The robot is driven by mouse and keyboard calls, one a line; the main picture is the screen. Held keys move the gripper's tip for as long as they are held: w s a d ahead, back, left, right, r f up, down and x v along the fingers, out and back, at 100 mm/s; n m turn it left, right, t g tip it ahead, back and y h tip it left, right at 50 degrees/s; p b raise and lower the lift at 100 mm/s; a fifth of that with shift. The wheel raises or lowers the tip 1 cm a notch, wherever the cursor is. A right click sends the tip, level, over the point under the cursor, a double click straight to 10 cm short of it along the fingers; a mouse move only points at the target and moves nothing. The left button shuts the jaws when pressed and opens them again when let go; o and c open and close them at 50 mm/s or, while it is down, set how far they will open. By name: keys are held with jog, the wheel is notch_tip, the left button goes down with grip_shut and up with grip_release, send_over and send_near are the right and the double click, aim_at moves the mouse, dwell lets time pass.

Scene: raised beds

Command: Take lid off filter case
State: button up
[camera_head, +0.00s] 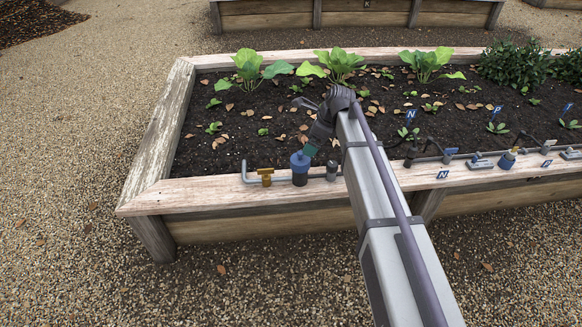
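The filter case (300,179) is a dark upright cylinder on the near wooden edge of the raised bed, in line with a grey pipe. Its blue lid (299,161) sits on top of it. My arm reaches in from the lower right and bends down at its far end. My gripper (307,152) points down and to the left at the upper right side of the lid. The fingers are small and dark here, so I cannot tell whether they touch the lid or how far apart they are.
A brass valve (266,176) stands left of the case on the pipe (245,171); a dark fitting (331,170) stands right. Farther right on the edge are blue-handled valves (507,159) and tags. Leafy plants (247,68) grow in the soil behind. Gravel lies in front.

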aim_at(300, 159)
jog(key=b+x, duration=0.1)
jog(key=x, duration=0.1)
jog(key=b+x, duration=0.1)
jog(key=b, duration=0.1)
jog(key=b+x, duration=0.2)
jog(key=shift+d+f, duration=0.15)
jog(key=shift+f, duration=0.3)
jog(key=shift+f+b, duration=0.1)
jog(key=shift+b, duration=0.2)
jog(key=b+x, duration=0.4)
jog(key=x, duration=0.1)
jog(key=shift+f+b, duration=0.1)
jog(key=shift+b, duration=0.3)
jog(key=shift+r, duration=0.25)
jog(key=c, duration=0.9)
